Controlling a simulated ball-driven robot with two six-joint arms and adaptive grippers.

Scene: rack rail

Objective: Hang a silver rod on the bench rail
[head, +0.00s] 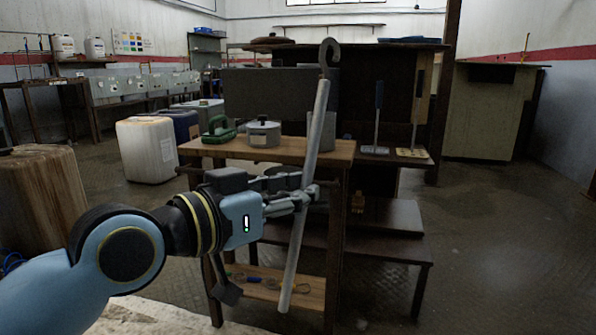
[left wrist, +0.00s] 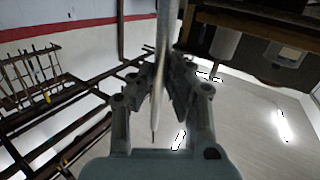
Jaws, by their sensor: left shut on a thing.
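A long silver rod (head: 308,190) with a hook at its upper end stands nearly upright in the head view, its top leaning slightly right. My left gripper (head: 306,195) is shut on the rod around its middle, in front of the wooden bench (head: 338,151). In the left wrist view the rod (left wrist: 164,55) runs between the two fingers of my left gripper (left wrist: 170,88). The hook stands well above the bench top. I cannot clearly make out the bench rail behind the gripper. My right gripper is not in view.
On the bench stand a lidded pot (head: 263,134) and a green object (head: 219,129). Tools lie on its lower shelf (head: 300,291). A white canister (head: 147,150) stands on the floor to the left. A low dark table (head: 395,217) stands behind right. The right floor is open.

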